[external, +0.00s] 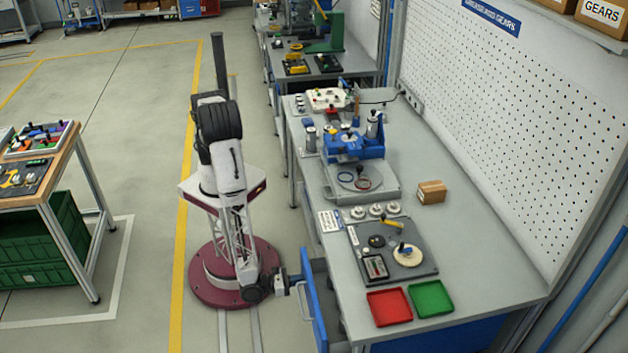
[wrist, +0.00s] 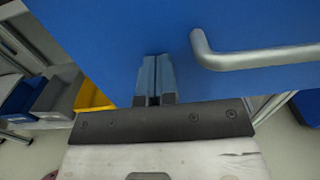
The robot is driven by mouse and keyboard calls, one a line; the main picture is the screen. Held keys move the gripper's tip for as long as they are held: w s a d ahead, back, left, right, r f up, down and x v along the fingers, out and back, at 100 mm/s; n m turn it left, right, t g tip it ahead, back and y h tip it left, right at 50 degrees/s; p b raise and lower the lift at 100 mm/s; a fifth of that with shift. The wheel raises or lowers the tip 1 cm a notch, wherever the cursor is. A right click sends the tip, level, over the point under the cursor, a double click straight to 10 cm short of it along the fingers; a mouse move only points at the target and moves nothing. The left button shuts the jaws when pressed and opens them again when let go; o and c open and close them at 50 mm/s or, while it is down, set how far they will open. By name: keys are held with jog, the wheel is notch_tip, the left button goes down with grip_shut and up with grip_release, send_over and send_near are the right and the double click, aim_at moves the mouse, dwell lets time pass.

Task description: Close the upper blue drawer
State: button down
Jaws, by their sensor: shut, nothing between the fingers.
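The upper blue drawer (external: 314,306) is pulled out from the left side of the workbench, its front facing my arm in the external view. Its blue front (wrist: 110,40) fills the top of the wrist view, with a grey bar handle (wrist: 262,58) on the right. My gripper (wrist: 154,62) is shut and empty, pointing at the blue front to the left of the handle. The fingertips are at or very near that front; I cannot tell if they touch. In the external view my gripper (external: 299,285) is low beside the drawer front.
The workbench (external: 465,240) carries a red tray (external: 389,307), a green tray (external: 431,299), a dark parts board (external: 420,235) and a blue fixture (external: 352,146). Grey, blue and yellow bins (wrist: 55,95) show at the left of the wrist view. Open floor lies left of my base.

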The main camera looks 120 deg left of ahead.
jog(key=x, duration=1)
jog(key=shift+w+a, duration=0.15)
jog(key=shift+w, duration=0.15)
jog(key=shift+r, duration=0.1)
jog(key=v, duration=1.5)
jog(key=shift+a, duration=0.15)
dwell(0.4)
